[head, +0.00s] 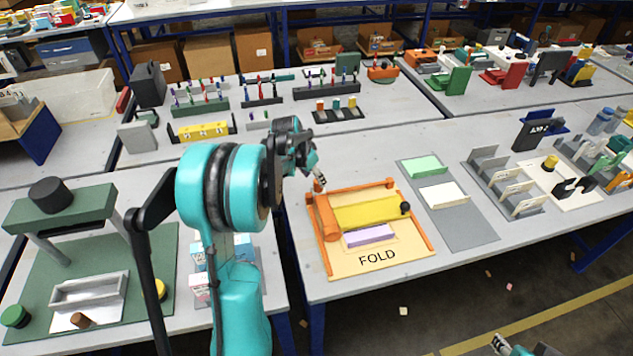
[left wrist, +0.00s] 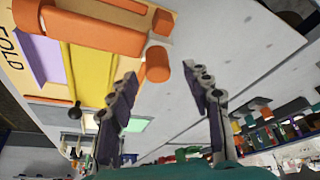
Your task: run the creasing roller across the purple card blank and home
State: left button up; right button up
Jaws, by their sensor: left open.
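The purple card blank (head: 369,235) lies flat on the tan FOLD board (head: 345,266), in front of a yellow plate (head: 368,212). The orange creasing roller (head: 327,217) lies along the board's left side, left of the card. In the left wrist view, the roller (left wrist: 92,29) and the purple card (left wrist: 42,57) show at upper left.
A black knob (head: 405,208) stands at the yellow plate's right end. Orange rails (head: 413,222) edge the board. Right of it, a grey mat (head: 466,228) holds a green and a cream card. A green press (head: 62,207) stands at left.

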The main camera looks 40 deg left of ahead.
pick_arm(q)
jog(key=v, duration=0.7)
jog(key=shift+r, duration=0.2)
jog(key=shift+s, duration=0.15)
jog(key=s+d+r+t, duration=0.15)
jog(key=s+d, duration=0.25)
jog(key=d, duration=0.4)
jog(key=s+d+r+g, duration=0.1)
jog(key=s+d+r, duration=0.25)
jog(key=d, duration=0.55)
jog(key=s+d+f+n+t, duration=0.1)
jog(key=s+d+f, duration=0.3)
jog(key=s+d, duration=0.5)
jog(key=shift+s+d+t+y, duration=0.35)
jog(key=shift+s+t, duration=0.3)
jog(key=shift+s, duration=0.6)
